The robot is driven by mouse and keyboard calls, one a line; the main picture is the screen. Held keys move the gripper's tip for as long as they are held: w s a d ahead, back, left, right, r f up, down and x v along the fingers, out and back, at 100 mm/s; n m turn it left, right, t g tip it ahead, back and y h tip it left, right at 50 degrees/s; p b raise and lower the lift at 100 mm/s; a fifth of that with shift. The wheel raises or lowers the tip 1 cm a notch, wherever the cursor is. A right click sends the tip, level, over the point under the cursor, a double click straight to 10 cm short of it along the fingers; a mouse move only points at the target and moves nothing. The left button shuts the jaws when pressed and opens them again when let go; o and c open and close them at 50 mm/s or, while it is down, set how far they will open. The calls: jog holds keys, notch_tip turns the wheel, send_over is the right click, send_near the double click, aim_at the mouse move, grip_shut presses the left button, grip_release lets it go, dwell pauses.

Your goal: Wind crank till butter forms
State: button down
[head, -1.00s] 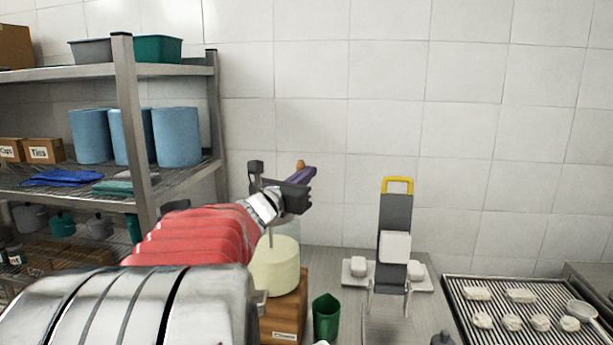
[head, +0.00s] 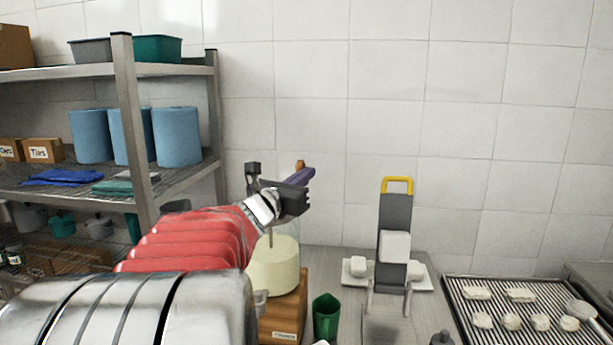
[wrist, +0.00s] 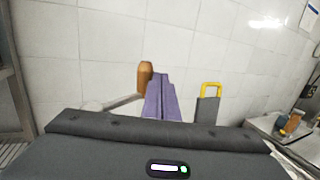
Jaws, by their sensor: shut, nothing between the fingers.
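The churn is a clear jar of pale cream (head: 273,272) on a wooden base (head: 284,318), left of centre in the head view. A thin upright rod shows above the cream. The crank's wooden knob (head: 300,164) stands above the jar, and it also shows in the wrist view (wrist: 146,76). My gripper (head: 304,176) is at the crank, with its purple fingers (wrist: 160,95) closed together and empty. The knob is just left of the fingers in the wrist view; I cannot tell whether they touch. My arm hides the jar's upper left and most of the crank.
A green cup (head: 326,318) stands right of the churn. A ribbed rack (head: 525,300) holds several pale pieces at right. Metal shelving (head: 135,130) stands at left.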

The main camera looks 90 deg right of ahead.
jog(key=v, duration=1.3)
jog(key=w+a+f+m+t+y, duration=0.65)
jog(key=w+a+f+m, duration=0.25)
jog(key=w+a+f, duration=0.75)
jog(key=w+a+f+m+t+y, duration=0.1)
jog(key=w+a+f+t+y, duration=0.1)
jog(key=a, duration=0.9)
jog(key=w+a+f+m+t+y, duration=0.1)
jog(key=w+a+f+t+y, duration=0.1)
jog(key=a, duration=1)
jog(key=w+a+f+m+t+y, duration=0.2)
jog(key=w+a+y, duration=0.3)
jog(key=a, duration=0.6)
jog(key=shift+a+f+t+y, duration=0.15)
jog(key=shift+a+t+y, duration=0.15)
jog(key=shift+t+y, duration=0.5)
jog(key=c, duration=2.5)
grip_release()
